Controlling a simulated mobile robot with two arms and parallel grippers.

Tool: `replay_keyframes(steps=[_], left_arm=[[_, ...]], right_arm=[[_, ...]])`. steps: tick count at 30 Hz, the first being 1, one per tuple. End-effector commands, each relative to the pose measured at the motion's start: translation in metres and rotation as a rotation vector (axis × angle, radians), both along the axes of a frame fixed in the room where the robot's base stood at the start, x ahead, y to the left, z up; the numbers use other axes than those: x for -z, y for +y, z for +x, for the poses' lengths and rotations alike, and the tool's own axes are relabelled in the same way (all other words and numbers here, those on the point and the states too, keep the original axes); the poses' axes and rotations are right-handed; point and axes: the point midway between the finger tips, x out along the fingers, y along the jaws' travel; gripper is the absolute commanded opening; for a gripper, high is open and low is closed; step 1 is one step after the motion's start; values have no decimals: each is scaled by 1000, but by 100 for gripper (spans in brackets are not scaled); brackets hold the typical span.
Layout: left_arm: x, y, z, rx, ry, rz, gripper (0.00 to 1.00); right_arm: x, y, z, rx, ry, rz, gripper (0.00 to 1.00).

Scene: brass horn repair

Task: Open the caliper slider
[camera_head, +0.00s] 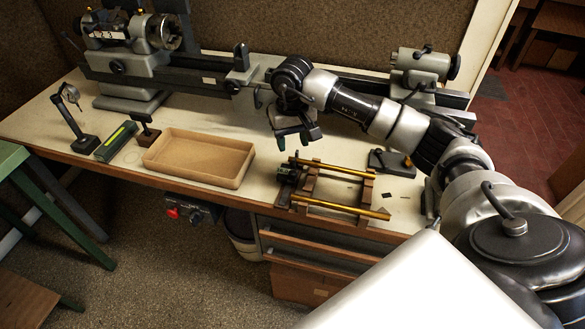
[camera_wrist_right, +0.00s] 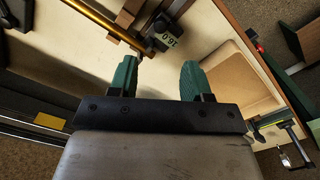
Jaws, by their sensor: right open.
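The caliper (camera_head: 287,173) is a small dark device at the left end of a wooden rack holding brass tubes. In the right wrist view the caliper's dark body (camera_wrist_right: 161,27) shows a pale display reading 16.0. How far its slider stands open cannot be made out. My right gripper (camera_head: 298,139) is above the bench, just behind the caliper in the head view. Its two green fingers (camera_wrist_right: 159,78) are apart with nothing between them, and the display lies just beyond the fingertips in the wrist view. My left gripper is not in view.
The two brass tubes (camera_head: 335,168) lie across the wooden rack (camera_head: 319,202). A shallow tan tray (camera_head: 199,158) is to the left. A dial gauge stand (camera_head: 83,143) is farther left. A lathe (camera_head: 205,79) runs along the back.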

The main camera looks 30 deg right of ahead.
Motion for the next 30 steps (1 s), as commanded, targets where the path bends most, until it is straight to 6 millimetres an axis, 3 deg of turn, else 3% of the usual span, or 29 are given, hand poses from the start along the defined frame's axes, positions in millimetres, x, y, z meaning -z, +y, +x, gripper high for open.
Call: replay_keyframes(steps=[18,30], left_arm=[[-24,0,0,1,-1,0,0],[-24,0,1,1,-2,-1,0]], right_arm=[[96,0,-1,0,4,0,48],[106,0,-1,-1,2,0,48]])
